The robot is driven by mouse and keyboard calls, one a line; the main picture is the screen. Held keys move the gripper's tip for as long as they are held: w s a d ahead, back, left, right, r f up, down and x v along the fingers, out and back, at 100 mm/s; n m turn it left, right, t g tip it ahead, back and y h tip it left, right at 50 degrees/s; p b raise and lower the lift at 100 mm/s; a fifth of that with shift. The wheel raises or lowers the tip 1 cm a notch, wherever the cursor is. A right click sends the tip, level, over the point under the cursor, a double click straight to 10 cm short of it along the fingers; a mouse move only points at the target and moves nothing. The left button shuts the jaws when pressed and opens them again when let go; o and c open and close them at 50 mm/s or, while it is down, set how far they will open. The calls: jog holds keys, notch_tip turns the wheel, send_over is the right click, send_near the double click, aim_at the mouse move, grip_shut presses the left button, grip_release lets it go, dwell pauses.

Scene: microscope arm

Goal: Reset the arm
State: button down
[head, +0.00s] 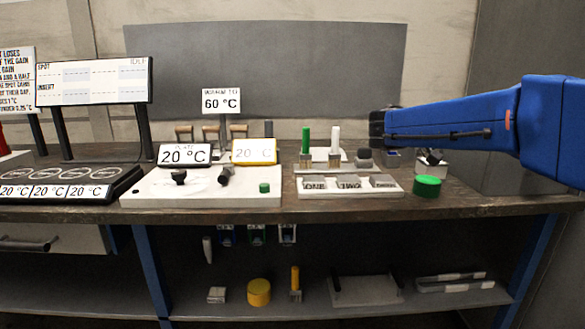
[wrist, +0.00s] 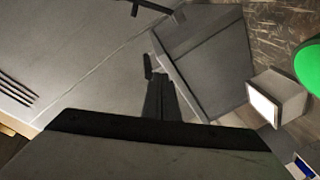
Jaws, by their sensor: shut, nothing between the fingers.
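My blue arm reaches in from the right edge of the head view, held roughly level above the right end of the bench. Its dark end (head: 380,128) points left, above the bench top and in front of the grey back panel. In the wrist view my gripper's dark fingers (wrist: 157,85) are together with nothing between them. They are over grey surfaces, and I cannot tell whether they touch anything. No microscope can be made out in either view.
The wooden bench (head: 470,190) holds a white plate unit (head: 150,198), a three-part tray (head: 310,190) and a green round pad (head: 427,186). A black heater block (head: 90,175) stands left. A lower shelf (head: 215,312) holds several small items.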

jog(key=s+a+f+n+g+y, duration=0.1)
jog(key=s+f+n+y, duration=0.2)
jog(key=s+f+y, duration=0.95)
jog(key=s+a+f+n+t+y, duration=0.1)
jog(key=s+a+f+y, duration=0.1)
jog(key=s+a+f, duration=0.5)
jog(key=s+a+f+n+y, duration=0.1)
jog(key=s+a+f+y, duration=0.1)
jog(key=s+a+f, duration=0.6)
jog(key=s+f, duration=0.3)
jog(key=f, duration=0.1)
jog(key=shift+s+a+f+n+t, duration=0.2)
jog(key=shift+s+f+n+t, duration=0.1)
jog(key=shift+n+t, duration=0.1)
jog(key=shift+y, duration=0.25)
